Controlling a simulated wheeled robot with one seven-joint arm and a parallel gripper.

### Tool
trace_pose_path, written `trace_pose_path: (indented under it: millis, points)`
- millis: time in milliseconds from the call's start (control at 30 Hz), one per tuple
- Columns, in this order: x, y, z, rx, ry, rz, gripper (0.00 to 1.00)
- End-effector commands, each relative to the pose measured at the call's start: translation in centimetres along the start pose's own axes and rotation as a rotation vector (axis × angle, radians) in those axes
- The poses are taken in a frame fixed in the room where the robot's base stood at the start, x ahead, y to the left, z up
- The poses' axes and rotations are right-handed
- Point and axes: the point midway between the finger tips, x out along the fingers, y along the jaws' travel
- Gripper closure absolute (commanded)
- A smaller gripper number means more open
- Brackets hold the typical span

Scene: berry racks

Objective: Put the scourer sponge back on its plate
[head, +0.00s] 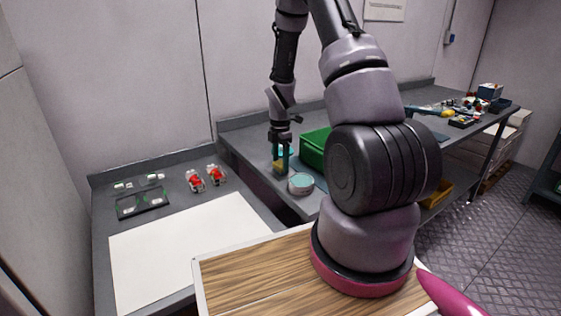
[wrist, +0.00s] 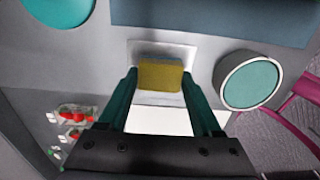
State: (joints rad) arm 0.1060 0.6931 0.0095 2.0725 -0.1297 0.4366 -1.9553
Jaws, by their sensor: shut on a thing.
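The scourer sponge is a small yellow-olive block (wrist: 160,75) between my two teal fingers in the wrist view. My gripper (wrist: 160,82) is shut on it. In the head view my gripper (head: 280,163) points down over the back table, with the yellow sponge (head: 279,168) at its tips, left of a round teal-topped dish. A pale square plate (wrist: 162,48) shows behind the sponge in the wrist view, its rim visible beyond the sponge's far side. The sponge covers part of it. I cannot tell whether the sponge touches the plate.
The round dish (head: 301,184) stands close to the right of my gripper; it also shows in the wrist view (wrist: 250,80). A green crate (head: 314,148) is just behind. Red berries (head: 196,182) lie on the left table, above a clear white sheet (head: 175,250).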

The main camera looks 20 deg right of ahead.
Motion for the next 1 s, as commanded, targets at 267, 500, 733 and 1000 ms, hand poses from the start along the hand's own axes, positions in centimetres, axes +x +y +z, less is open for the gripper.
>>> trace_pose_path:
  millis: [267,500,733,1000]
  points:
    - [0.2,0.0,0.0,0.001,0.0,0.0,0.3]
    - [0.2,0.0,0.0,0.001,0.0,0.0,0.04]
    - [-0.3,0.1,0.0,0.0,0.0,0.002,0.04]
    - [-5.3,0.1,0.1,0.002,-0.001,0.005,0.04]
